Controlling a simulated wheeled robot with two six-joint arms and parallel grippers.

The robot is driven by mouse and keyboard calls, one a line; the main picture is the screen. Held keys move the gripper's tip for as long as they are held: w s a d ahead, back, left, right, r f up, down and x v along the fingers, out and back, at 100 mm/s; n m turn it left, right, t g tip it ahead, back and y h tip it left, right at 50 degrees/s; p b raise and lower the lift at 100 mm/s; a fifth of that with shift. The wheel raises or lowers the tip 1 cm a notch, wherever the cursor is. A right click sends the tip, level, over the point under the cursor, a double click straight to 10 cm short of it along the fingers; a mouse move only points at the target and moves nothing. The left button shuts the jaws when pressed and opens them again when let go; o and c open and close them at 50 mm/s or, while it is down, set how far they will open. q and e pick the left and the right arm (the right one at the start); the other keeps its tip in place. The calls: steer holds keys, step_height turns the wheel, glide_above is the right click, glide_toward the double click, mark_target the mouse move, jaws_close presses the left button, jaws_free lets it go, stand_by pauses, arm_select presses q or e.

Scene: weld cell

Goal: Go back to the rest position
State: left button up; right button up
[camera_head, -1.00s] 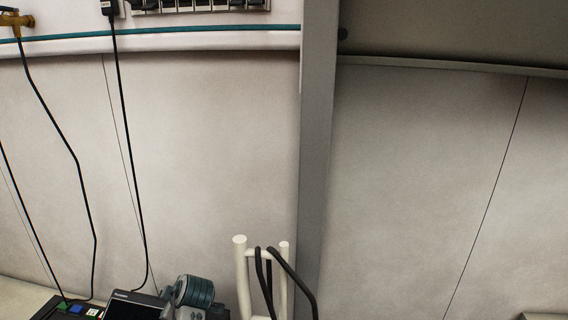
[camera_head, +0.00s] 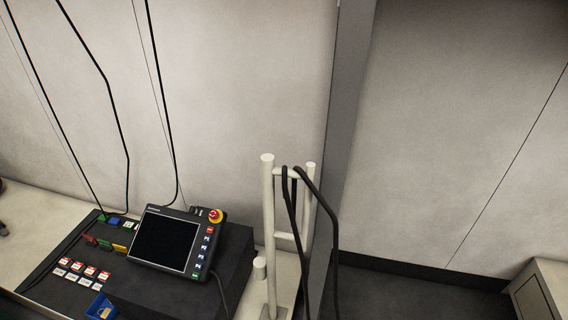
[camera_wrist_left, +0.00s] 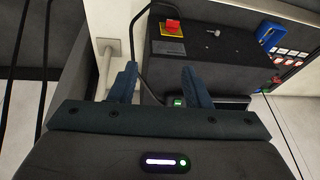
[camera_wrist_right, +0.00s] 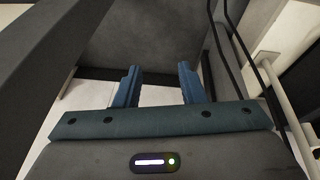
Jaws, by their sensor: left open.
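My left gripper (camera_wrist_left: 160,86) shows in the left wrist view. Its two dark blue fingers are apart with nothing held between them. It faces the dark console (camera_wrist_left: 200,55), which has a red button on a yellow base (camera_wrist_left: 172,28). My right gripper (camera_wrist_right: 160,85) shows in the right wrist view. Its fingers are also apart and empty, over pale floor and a dark grey surface. Neither gripper is in the head view.
A teach pendant (camera_head: 170,240) rests on the black console (camera_head: 135,285) at the lower left. A white tubular stand (camera_head: 269,220) with black cables (camera_head: 330,215) rises beside it. A pale cabinet (camera_head: 540,290) is at the lower right. Dark floor (camera_head: 420,290) lies between.

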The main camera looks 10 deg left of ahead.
arm_select(q)
step_height(320, 180, down, 24)
steer(key=s+a+g+p, duration=0.1)
steer(key=a+p, duration=0.1)
steer(key=p, duration=0.1)
arm_select(e)
step_height(320, 180, down, 24)
steer(key=d+g, duration=0.1)
steer(key=d, duration=0.1)
arm_select(q)
steer(key=s+a+f+g+p, duration=0.1)
steer(key=s+f, duration=1.1)
steer(key=f, duration=0.4)
steer(key=shift+p, duration=0.3)
arm_select(e)
steer(key=s+d+f+g, duration=0.1)
steer(key=s+f, duration=1)
steer(key=f, duration=0.4)
steer(key=shift+s+d+m, duration=0.3)
steer(key=shift+s, duration=0.1)
